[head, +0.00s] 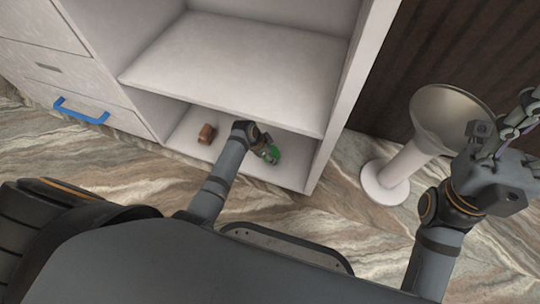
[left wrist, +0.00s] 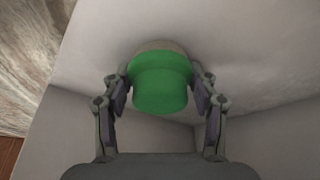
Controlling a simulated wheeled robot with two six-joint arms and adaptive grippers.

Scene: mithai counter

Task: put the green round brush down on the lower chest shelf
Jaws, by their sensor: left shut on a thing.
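The green round brush (left wrist: 160,84) is between the fingers of my left gripper (left wrist: 160,92) in the left wrist view, with a pale part at its far end. I cannot tell whether the brush touches the shelf. My right gripper (head: 510,140) is raised at the right edge, away from the chest, with its fingers partly cut off.
A brown object (head: 206,134) stands on the lower shelf, left of my left gripper. The upper shelf (head: 235,70) is bare and hangs over the arm. A white pedestal (head: 408,158) with a flared top stands at the right. Drawers with a blue handle (head: 80,111) are at left.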

